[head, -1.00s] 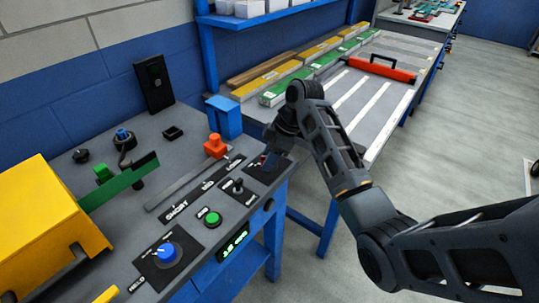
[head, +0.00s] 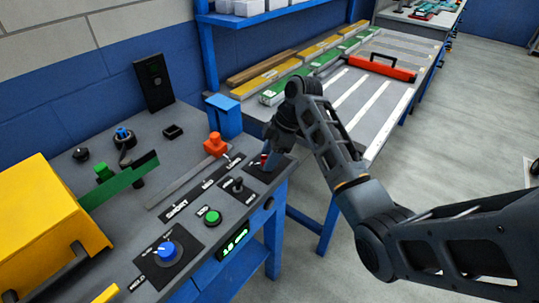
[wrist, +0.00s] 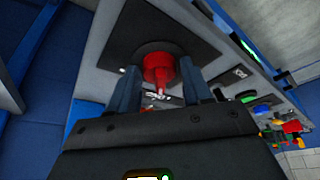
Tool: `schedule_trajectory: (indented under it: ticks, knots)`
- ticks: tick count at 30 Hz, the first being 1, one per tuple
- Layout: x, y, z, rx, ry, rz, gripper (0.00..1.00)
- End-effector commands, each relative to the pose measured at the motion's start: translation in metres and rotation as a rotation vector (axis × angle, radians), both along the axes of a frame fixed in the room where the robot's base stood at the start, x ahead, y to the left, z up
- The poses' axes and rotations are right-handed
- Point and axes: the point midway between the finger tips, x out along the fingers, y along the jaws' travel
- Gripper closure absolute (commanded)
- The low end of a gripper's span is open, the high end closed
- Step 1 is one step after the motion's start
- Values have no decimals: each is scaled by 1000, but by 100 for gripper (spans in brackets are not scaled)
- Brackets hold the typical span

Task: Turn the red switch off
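The red switch (wrist: 160,69) is a round red knob on a dark plate, with a pale marking on its near side, in the wrist view. My gripper (wrist: 159,66) has one finger on each side of the knob. Dark gaps show between the fingers and the knob, so it looks open around it. In the head view only a small red part of the switch (head: 264,158) shows, at the far right of the grey control panel (head: 222,178). My gripper (head: 268,152) hides the rest there.
A black toggle (head: 237,185), a green button (head: 212,217), an orange slider (head: 216,145) and a blue dial (head: 166,250) share the panel. Open floor lies to the right.

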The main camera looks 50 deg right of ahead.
Motion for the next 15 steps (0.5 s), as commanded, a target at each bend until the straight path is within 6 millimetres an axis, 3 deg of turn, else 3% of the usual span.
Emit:
schedule_trajectory:
  ticks: [4,15]
  knots:
    - [0,0,0,0,0,0,37]
    - [-2,-4,11,-1,-3,-1,37]
